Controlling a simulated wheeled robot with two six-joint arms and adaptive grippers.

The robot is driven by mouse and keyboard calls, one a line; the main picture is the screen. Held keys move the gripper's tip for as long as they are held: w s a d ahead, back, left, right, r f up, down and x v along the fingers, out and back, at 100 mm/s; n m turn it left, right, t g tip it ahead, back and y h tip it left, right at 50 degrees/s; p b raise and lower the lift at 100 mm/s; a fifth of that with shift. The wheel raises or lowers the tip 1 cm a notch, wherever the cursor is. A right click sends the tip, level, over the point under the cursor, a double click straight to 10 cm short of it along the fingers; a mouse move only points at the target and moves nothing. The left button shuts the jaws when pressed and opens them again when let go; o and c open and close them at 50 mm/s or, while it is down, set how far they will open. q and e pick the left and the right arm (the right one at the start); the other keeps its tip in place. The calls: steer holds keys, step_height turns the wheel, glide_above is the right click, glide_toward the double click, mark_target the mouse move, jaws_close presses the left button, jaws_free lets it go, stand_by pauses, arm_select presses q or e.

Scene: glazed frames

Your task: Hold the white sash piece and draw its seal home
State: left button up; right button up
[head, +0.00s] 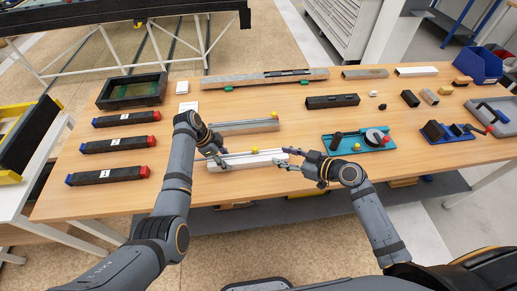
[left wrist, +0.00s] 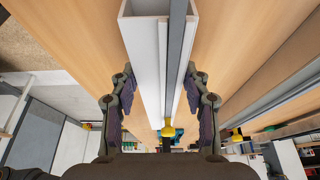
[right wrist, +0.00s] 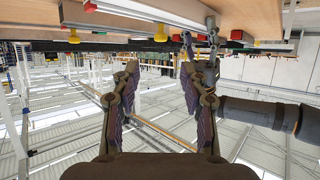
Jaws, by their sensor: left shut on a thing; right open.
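The white sash piece (head: 247,161) lies lengthwise across the front middle of the table. A grey seal strip (left wrist: 178,45) runs along its channel in the left wrist view, with a yellow tab (left wrist: 168,131) on the strip. The tab also shows in the head view (head: 254,150). My left gripper (head: 217,156) is shut on the sash piece near its left end, one finger on each side in the left wrist view (left wrist: 160,85). My right gripper (head: 284,158) is open by the right end of the piece. Nothing is between its fingers in the right wrist view (right wrist: 150,85).
A grey profile (head: 240,127) with yellow pieces lies just behind. Black bars (head: 115,145) with red ends lie at left. A teal fixture (head: 345,143) stands to the right, behind my right gripper. A blue fixture (head: 447,132) is further right. The front right tabletop is clear.

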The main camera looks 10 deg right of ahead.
mark_target(256, 148)
steer(key=x, duration=1.1)
steer(key=shift+w+a+f, duration=0.1)
steer(key=shift+w+a, duration=0.1)
steer(key=shift+a, duration=0.05)
jaws_close()
steer(key=shift+d, duration=0.1)
